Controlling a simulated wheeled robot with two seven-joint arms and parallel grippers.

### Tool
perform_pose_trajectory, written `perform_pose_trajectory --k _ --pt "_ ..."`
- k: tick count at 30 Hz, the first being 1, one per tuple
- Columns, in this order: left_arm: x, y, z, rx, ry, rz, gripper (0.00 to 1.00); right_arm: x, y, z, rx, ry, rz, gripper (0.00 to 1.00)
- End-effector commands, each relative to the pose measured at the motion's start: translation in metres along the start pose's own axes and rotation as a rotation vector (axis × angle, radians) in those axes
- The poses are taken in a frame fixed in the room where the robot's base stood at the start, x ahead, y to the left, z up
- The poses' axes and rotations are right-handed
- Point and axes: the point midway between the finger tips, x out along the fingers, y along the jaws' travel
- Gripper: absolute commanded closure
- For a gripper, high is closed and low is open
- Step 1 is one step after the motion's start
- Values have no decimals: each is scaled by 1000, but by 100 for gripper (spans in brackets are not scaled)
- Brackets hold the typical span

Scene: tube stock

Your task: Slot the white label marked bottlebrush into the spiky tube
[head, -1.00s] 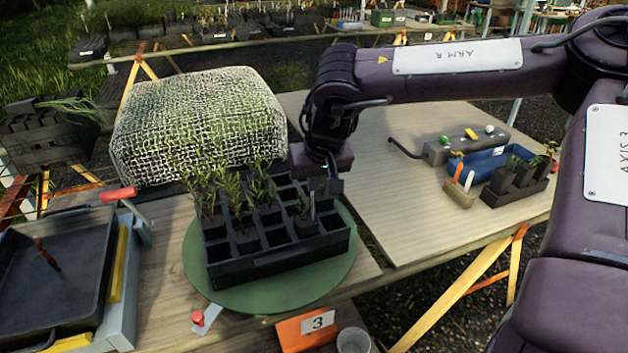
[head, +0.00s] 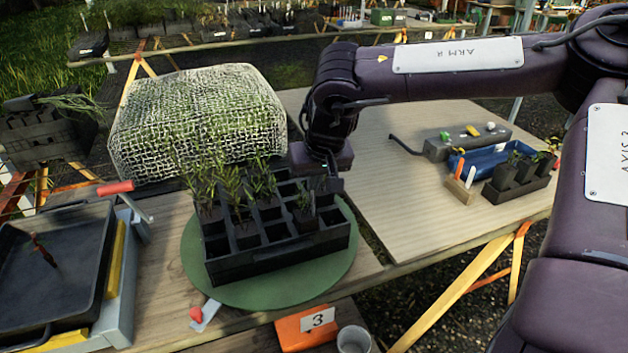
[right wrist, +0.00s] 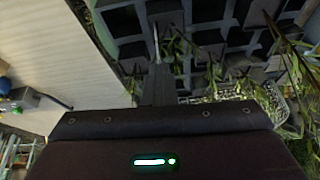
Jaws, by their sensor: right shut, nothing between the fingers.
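My right gripper (head: 331,184) is shut and empty, over the back right part of a black crate (head: 285,263) of tubes. In the right wrist view its fingers (right wrist: 158,84) point at the crate's cells. A thin pale strip (right wrist: 156,42) stands just beyond the fingertips; I cannot tell whether it is the bottlebrush label. Leafy plants in tubes fill the crate's left part; a short one (head: 303,200) stands in the right part. I cannot tell which tube is the spiky one. A white label (head: 470,177) stands in a wooden block on the right bench. My left gripper is out of view.
The crate stands on a green round mat (head: 195,262). A mesh-covered mound (head: 200,125) is behind it. A blue tray (head: 488,160) and a dark rack of tubes (head: 515,185) stand on the right. An orange block marked 3 (head: 305,330) is in front.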

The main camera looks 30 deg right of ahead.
Motion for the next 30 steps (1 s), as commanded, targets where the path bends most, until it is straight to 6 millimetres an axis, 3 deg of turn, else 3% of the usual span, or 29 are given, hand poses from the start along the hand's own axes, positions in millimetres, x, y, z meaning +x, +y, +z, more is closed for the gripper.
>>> perform_pose_trajectory --k 14,19,30 --pt "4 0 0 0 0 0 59 2 0 1 0 -2 1 99" --pt "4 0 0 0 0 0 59 2 0 1 0 -1 1 77" --pt "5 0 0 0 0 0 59 -5 0 0 0 2 -2 76"
